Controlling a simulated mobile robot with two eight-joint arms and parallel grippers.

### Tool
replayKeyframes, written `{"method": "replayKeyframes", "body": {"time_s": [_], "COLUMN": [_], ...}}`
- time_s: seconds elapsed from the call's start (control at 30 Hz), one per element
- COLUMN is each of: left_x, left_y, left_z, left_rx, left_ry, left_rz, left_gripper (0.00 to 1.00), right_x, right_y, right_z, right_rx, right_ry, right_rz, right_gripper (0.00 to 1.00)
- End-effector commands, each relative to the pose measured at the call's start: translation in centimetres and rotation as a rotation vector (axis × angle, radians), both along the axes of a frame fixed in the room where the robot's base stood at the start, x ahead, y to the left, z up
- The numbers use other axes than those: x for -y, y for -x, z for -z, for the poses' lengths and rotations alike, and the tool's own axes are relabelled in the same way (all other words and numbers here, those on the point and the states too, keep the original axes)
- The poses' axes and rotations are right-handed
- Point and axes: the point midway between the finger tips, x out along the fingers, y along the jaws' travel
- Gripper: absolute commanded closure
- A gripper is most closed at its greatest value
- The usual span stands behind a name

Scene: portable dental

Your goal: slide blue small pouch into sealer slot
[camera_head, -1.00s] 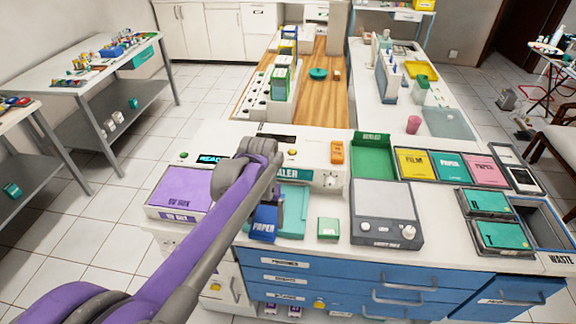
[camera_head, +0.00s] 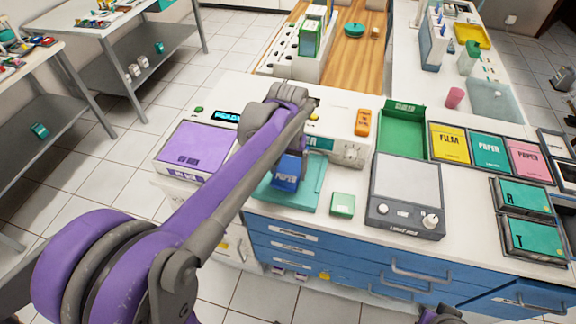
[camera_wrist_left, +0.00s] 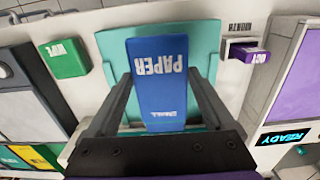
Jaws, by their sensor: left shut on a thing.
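The blue small pouch (camera_head: 286,171), marked PAPER, is over the teal mat (camera_head: 307,196) in front of the white sealer (camera_head: 346,141). My left gripper (camera_wrist_left: 158,98) is shut on the pouch (camera_wrist_left: 156,62), with one finger along each side. In the head view my left arm covers the gripper's fingers and much of the sealer front, so the slot is hidden. I cannot tell whether the pouch touches the mat or the sealer. A dark grey part at the bottom edge of the head view seems to be my right gripper (camera_head: 441,315), mostly cut off.
A purple-lidded box (camera_head: 198,146) stands left of the mat. A small green box (camera_head: 342,204) and a grey device (camera_head: 407,190) stand to the right. A READY display (camera_head: 228,116) is lit behind the purple box. An orange item (camera_head: 363,121) rests on the sealer.

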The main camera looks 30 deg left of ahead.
Motion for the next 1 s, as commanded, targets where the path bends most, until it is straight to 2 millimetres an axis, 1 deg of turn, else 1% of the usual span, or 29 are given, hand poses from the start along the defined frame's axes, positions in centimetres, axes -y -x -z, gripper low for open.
{"method": "replayKeyframes", "body": {"time_s": [0.03, 0.47, 0.57, 1.0], "left_x": [0.0, 0.0, -0.2, -0.9], "left_y": [0.0, 0.0, -0.9, -3.7], "left_z": [0.6, 3.6, 3.2, 3.3], "left_rx": [-0.001, -0.001, 0.0, 0.0], "left_ry": [0.0, 0.0, 0.0, 0.0], "left_rz": [0.0, 0.0, 0.0, 0.0], "left_gripper": [0.71, 0.71, 0.71, 0.71], "right_x": [0.0, 0.0, 0.0, 0.0], "right_y": [0.1, 0.7, 0.6, 0.5], "right_z": [0.5, 2.8, 2.4, 2.2], "right_rx": [-0.002, -0.013, -0.011, -0.01], "right_ry": [0.0, 0.0, 0.0, 0.0], "right_rz": [0.0, 0.0, 0.0, 0.0], "right_gripper": [1.0, 1.0, 1.0, 1.0]}}
